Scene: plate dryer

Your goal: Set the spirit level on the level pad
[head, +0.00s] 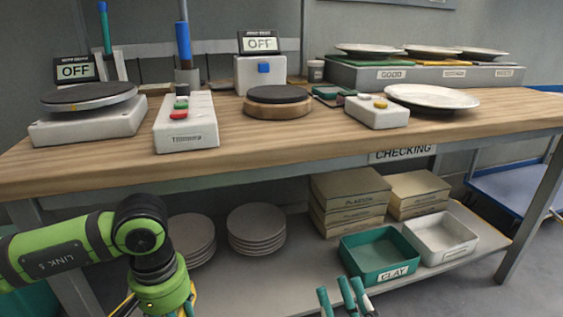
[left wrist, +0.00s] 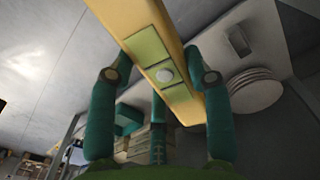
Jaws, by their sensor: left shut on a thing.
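The spirit level (left wrist: 130,18) is a yellow bar with pale green windows and a round white spot. No level pad is marked; a round black pad on a wooden base (head: 278,108) stands mid-bench.
The wooden bench (head: 330,142) also holds a black-topped round device (head: 90,97), a white button box (head: 187,132), a small box (head: 376,113) and a white plate (head: 432,97). Below are plate stacks (head: 256,228), a green CLAY bin (head: 380,260) and cartons (head: 350,190). Bare wood lies along the front edge.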

